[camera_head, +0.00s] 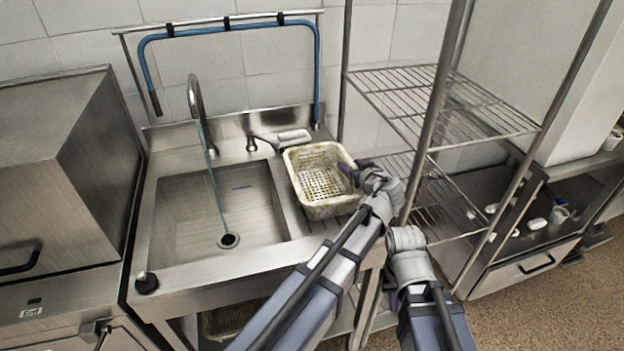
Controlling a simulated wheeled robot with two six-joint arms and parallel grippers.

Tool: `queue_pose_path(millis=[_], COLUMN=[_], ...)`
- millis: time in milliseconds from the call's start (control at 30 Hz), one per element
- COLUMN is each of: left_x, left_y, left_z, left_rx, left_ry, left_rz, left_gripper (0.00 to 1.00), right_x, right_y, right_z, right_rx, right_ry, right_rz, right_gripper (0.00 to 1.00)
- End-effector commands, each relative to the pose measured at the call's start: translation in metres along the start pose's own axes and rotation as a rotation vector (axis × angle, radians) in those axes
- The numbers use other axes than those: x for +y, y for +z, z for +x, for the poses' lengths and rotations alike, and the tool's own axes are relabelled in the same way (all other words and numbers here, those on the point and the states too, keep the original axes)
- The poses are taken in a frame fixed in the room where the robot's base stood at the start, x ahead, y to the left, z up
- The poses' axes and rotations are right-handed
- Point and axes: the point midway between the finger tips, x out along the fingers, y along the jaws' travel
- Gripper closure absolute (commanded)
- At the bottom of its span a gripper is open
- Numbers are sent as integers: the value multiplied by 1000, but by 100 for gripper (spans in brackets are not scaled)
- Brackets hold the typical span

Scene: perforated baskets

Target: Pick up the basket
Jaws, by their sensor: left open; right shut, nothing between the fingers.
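A cream perforated basket (317,207) with yellowish-brown stains stands upright on the ribbed drainboard, right of the sink basin. It looks empty. My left gripper (351,170) is open at the basket's right rim, with its dark fingers over or beside that rim. I cannot tell whether they touch it. My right arm ends lower and to the right, in front of the wire rack, apart from the basket. The fingers of my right gripper are hidden.
The sink basin (228,241) has a tall tap with running water. A wire rack (440,105) stands close on the right. A steel machine (50,175) stands left. Another basket (228,320) sits on the shelf below the sink.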

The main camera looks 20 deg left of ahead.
Motion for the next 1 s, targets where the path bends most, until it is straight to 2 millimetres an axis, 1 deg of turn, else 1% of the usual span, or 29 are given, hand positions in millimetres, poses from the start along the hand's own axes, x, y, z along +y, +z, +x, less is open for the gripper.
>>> queue_pose_path(millis=[67,267,767,1000], left_x=[4,3,3,3], left_y=[2,2,2,2], left_z=[1,0,1,1], left_rx=[0,0,0,0], left_ry=[1,0,0,1], left_rz=[0,0,0,0], left_gripper=[44,44,100,100], right_x=[0,0,0,0], right_y=[0,0,0,0], right_z=[3,2,2,2], right_rx=[0,0,0,0], right_ry=[0,0,0,0], right_rz=[0,0,0,0], right_gripper=[100,100,100,100])
